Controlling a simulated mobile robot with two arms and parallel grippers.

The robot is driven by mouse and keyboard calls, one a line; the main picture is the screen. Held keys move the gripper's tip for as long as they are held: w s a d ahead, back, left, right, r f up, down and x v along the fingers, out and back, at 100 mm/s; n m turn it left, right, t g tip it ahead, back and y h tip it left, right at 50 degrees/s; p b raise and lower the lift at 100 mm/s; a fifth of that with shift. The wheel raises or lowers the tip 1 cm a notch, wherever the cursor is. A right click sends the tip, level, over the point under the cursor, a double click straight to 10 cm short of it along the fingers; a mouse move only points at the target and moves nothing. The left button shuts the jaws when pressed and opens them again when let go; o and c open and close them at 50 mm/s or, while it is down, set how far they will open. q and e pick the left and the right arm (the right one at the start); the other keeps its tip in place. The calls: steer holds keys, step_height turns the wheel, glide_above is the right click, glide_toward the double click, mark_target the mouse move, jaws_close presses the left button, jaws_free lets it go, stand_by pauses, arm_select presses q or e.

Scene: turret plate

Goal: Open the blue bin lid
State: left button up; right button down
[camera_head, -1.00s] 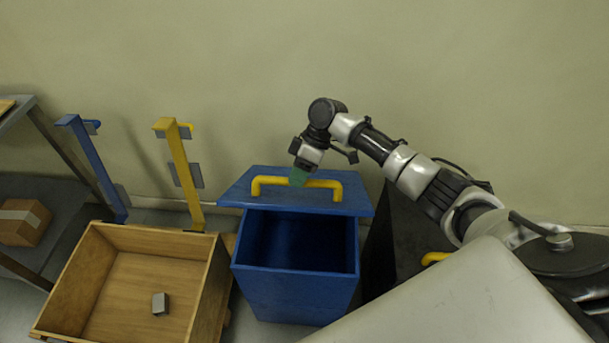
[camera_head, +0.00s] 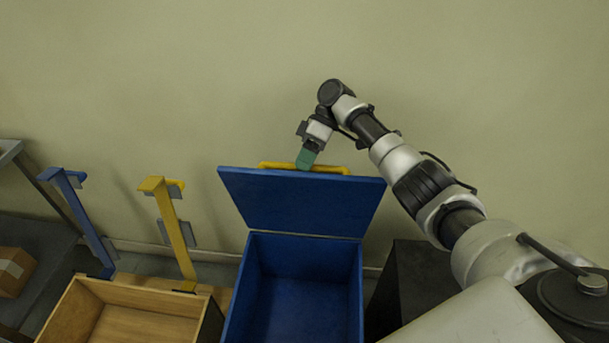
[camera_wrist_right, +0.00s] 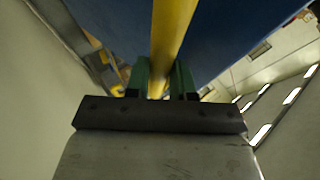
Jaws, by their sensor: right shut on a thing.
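The blue bin (camera_head: 295,290) stands in the lower middle of the head view, with its inside open to view. Its blue lid (camera_head: 300,205) is tilted up at the back edge of the bin, underside facing me. The lid's yellow handle (camera_head: 275,165) shows along the lid's top edge. My right gripper (camera_head: 305,160) is shut on this handle near its middle. In the right wrist view the yellow handle (camera_wrist_right: 172,35) runs between the two green fingers of my gripper (camera_wrist_right: 160,80). My left gripper is not in view.
A wooden crate (camera_head: 140,325) stands left of the bin. A yellow post (camera_head: 176,230) and a blue post (camera_head: 85,220) rise behind it. A cardboard box (camera_head: 12,270) lies at the far left. A dark box (camera_head: 425,280) stands right of the bin.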

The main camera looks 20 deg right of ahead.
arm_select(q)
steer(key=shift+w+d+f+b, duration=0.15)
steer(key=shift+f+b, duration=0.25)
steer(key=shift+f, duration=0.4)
arm_select(e)
steer(key=shift+w+d+f, duration=0.25)
steer(key=shift+f, duration=0.15)
steer(key=shift+w+d+f, duration=0.2)
steer(key=shift+f, duration=0.2)
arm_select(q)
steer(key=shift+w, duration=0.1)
arm_select(e)
steer(key=c, duration=1.3)
jaws_free()
steer(key=shift+c, duration=0.2)
steer(key=o, duration=0.4)
steer(key=shift+w+d+f, duration=0.15)
steer(key=shift+w+f, duration=0.05)
steer(key=shift+w, duration=0.25)
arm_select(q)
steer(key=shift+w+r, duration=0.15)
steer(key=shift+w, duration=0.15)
arm_select(e)
steer(key=shift+r, duration=0.25)
